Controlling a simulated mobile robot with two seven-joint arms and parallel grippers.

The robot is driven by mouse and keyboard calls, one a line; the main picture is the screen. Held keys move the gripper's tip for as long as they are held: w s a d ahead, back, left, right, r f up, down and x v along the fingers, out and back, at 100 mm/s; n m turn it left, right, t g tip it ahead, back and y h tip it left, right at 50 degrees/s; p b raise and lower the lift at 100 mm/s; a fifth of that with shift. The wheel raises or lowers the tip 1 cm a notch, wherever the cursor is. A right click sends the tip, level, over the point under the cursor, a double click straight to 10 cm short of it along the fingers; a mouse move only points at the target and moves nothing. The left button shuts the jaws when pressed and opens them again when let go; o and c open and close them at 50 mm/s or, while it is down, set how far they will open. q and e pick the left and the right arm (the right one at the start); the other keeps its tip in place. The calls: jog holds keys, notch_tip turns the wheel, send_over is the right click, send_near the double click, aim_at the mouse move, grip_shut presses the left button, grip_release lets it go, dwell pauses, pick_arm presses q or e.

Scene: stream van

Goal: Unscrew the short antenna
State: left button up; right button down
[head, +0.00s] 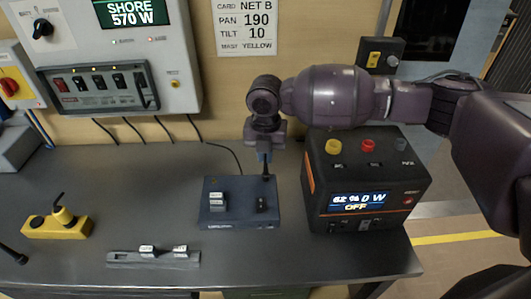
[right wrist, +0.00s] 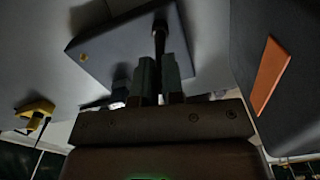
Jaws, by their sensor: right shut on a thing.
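A dark blue box (head: 238,214) stands on the grey bench, with light labelled blocks and a black switch on its top. A short black antenna (head: 266,171) stands upright at its rear right. My right gripper (head: 264,153) comes down from above and is shut on the antenna's upper part. In the right wrist view the antenna (right wrist: 160,38) runs from the box (right wrist: 112,52) to between the two fingers (right wrist: 158,76). The fingers hide its end. I cannot tell whether its base is still threaded in. My left gripper is not in view.
A black and orange power unit (head: 322,190) stands close to the right of the box. A yellow block (head: 57,225) and a grey strip with labelled pieces (head: 155,259) lie to the left. A wall panel (head: 110,92) is behind. The bench between is clear.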

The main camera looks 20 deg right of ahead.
jog(key=shift+n, duration=1.2)
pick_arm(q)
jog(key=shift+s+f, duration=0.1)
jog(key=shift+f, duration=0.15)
pick_arm(e)
jog(key=c, duration=1.3)
grip_release()
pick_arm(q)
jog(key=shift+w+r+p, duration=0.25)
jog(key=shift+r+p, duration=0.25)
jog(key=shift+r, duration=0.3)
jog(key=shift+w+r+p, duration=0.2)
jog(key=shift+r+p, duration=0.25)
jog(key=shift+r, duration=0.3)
pick_arm(e)
jog(key=shift+r+m, duration=0.1)
jog(key=shift+m, duration=1.2)
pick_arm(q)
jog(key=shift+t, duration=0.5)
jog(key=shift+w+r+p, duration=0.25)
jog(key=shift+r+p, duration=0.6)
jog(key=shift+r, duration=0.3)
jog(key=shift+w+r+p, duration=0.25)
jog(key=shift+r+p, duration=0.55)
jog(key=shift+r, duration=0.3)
pick_arm(e)
jog(key=shift+m, duration=1.9)
